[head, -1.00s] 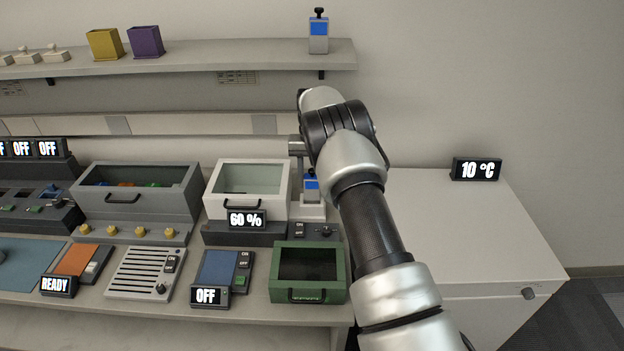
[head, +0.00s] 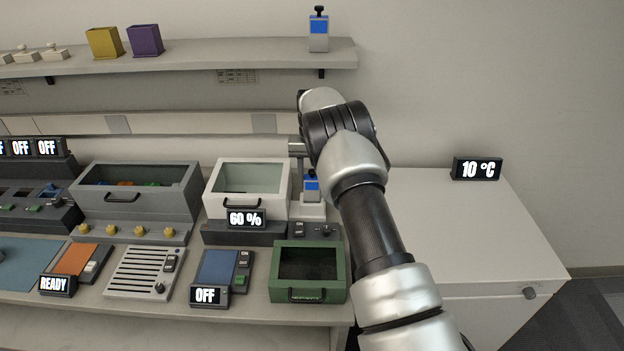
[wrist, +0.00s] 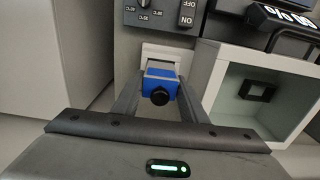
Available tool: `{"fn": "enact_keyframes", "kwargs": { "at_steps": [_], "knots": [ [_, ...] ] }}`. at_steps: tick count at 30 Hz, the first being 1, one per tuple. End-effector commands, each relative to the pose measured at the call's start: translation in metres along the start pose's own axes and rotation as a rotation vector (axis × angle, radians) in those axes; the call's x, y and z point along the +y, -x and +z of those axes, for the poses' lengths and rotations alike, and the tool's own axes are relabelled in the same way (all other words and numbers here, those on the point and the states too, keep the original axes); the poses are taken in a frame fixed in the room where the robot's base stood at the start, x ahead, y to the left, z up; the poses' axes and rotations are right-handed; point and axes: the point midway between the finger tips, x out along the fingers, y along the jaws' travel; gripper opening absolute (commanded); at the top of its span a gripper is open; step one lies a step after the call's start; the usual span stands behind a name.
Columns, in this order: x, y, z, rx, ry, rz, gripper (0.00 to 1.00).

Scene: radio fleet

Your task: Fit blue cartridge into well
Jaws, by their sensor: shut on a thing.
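The blue cartridge (wrist: 160,88), with a black knob on top, is between the fingers of my gripper (wrist: 158,92) in the wrist view. My gripper is shut on it. In the head view the cartridge (head: 311,184) shows its blue band and grey lower part beside my arm, upright at a light grey stand (head: 312,212). A pale block (wrist: 160,53) lies just beyond the cartridge in the wrist view. The well itself and the cartridge's lower end are hidden, so I cannot tell how deep it sits. My fingers are mostly hidden behind my arm in the head view.
A similar blue and grey cartridge (head: 319,32) stands on the upper shelf. A white open box (head: 250,188) with a 60 % display is close on the left. A green box (head: 307,272) is in front. A white cabinet (head: 450,225) with a 10 °C display is right.

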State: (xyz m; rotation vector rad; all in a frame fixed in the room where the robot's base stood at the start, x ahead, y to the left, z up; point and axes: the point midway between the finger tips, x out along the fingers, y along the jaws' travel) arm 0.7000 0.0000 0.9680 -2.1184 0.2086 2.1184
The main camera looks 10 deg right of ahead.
Motion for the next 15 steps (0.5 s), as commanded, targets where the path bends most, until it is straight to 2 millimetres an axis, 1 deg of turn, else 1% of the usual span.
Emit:
{"fn": "enact_keyframes", "kwargs": {
  "at_steps": [15],
  "knots": [
    [0.0, -0.014, 0.0, 0.001, 0.0, 0.0, 0.14]
  ]
}}
